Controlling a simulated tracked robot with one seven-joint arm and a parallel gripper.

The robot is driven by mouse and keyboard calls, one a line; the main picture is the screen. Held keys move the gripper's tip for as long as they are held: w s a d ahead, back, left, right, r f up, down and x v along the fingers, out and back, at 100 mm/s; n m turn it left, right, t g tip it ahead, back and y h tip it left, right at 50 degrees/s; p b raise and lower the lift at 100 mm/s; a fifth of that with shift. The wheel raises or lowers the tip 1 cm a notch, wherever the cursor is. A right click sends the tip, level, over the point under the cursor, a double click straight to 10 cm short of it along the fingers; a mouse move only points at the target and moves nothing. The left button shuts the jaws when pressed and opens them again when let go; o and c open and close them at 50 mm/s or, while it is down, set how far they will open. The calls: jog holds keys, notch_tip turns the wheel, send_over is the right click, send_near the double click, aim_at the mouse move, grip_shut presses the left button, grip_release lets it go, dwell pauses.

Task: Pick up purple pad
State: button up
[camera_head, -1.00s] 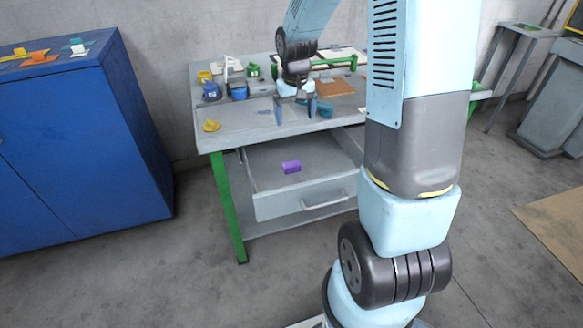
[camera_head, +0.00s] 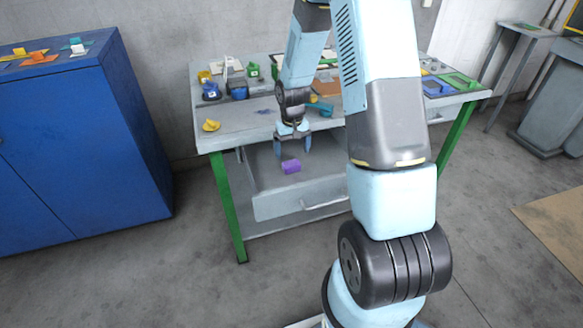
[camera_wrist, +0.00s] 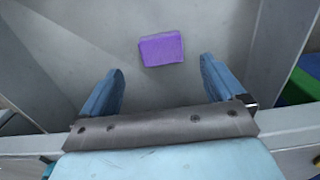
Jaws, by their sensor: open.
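The purple pad (camera_head: 291,166) lies in the open drawer (camera_head: 300,198) below the tabletop. In the wrist view the purple pad (camera_wrist: 161,49) lies flat on the drawer floor, just beyond and between the fingertips. My gripper (camera_head: 293,150) hangs over the drawer, fingers pointing down, close to the pad in the head view. In the wrist view my gripper (camera_wrist: 162,80) is open and empty, with one blue finger on each side. I cannot tell the exact height of the fingertips above the pad.
The workbench (camera_head: 235,125) has a yellow object (camera_head: 210,125), a blue container (camera_head: 211,91) and several other items on top. The drawer's walls surround the pad. A blue cabinet (camera_head: 80,150) stands at the left, with open floor in front.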

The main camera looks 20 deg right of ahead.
aim_at(291, 163)
jog(key=shift+a+f, duration=0.1)
jog(key=shift+f, duration=3.05)
jog(key=c, duration=1.2)
jog(key=shift+r, duration=0.15)
